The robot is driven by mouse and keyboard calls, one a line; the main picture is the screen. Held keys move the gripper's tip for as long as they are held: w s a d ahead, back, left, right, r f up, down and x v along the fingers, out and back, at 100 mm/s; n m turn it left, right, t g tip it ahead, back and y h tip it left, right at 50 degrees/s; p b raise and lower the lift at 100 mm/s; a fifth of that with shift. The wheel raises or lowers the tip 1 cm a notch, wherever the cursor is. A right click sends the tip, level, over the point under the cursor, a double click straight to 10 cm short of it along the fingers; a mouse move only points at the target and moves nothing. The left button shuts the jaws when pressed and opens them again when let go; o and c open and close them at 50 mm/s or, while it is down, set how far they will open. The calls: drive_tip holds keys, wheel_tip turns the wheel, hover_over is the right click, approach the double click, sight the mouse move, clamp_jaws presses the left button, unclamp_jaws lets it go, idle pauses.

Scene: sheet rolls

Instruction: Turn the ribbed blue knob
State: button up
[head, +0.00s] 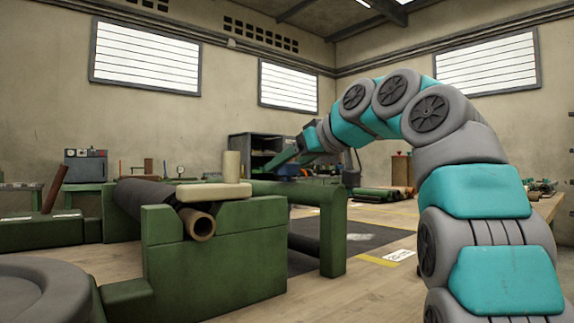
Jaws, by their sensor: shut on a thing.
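My arm arches in from the right of the head view and reaches down to the left over the far end of the green machine (215,247). My gripper (276,163) is at the arm's end, small and far off, in front of a dark open cabinet. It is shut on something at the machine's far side. The ribbed blue knob cannot be made out clearly; a small dark bluish patch shows just below and right of the jaws. Ribs and any turn of the knob are too small to see.
A brown cardboard tube (199,224) sticks out of the machine's near end. A cream block (213,192) and upright cream cylinder (231,164) sit on top. A dark roll (143,197) lies along the left. Several rolls (376,195) lie behind. Floor is clear at the front.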

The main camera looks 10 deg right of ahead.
drive_tip(key=c, duration=0.6)
drive_tip(key=shift+m+h, duration=0.3)
